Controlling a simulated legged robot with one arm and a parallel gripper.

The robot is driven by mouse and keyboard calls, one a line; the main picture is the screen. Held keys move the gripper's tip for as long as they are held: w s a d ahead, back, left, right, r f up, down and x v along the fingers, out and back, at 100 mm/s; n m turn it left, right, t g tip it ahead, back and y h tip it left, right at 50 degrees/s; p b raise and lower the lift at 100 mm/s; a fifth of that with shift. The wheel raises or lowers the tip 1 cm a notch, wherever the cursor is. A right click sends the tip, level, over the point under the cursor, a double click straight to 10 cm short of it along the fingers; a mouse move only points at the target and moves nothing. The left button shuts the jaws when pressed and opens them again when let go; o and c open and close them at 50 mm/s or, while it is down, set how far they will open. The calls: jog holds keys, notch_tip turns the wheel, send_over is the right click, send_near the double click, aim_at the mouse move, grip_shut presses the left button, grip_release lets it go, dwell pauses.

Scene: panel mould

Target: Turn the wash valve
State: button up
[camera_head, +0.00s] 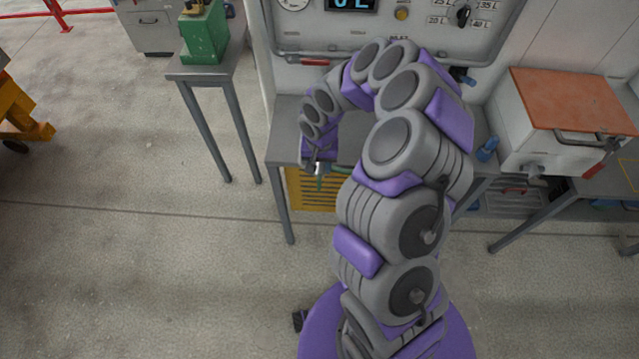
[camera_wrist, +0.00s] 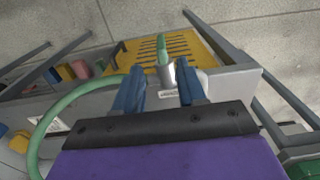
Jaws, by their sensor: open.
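My gripper (camera_head: 317,158) points down in front of the grey workbench. In the wrist view its two blue fingers (camera_wrist: 162,78) are apart. A grey metal spout or fitting (camera_wrist: 166,74) with a green hose (camera_wrist: 161,48) shows between and just beyond the fingertips. I cannot tell if the fingers touch it. A red lever handle (camera_head: 315,61) is under the wall panel, and a blue handle (camera_head: 463,76) is under its right part. No label marks which is the wash valve.
The workbench (camera_head: 283,145) stands behind my arm. A yellow slotted panel (camera_wrist: 125,58) lies below it. A white box with an orange lid (camera_head: 570,100) is at right. A small table (camera_head: 200,72) with a green machine (camera_head: 204,35) is at left. The floor in front is clear.

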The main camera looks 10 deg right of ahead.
aim_at(319, 184)
jog(key=f, duration=0.9)
jog(key=shift+a+b, duration=0.2)
jog(key=shift+b, duration=0.15)
jog(key=shift+f, duration=0.5)
jog(key=shift+d, duration=0.1)
jog(key=shift+c, duration=0.2)
grip_shut()
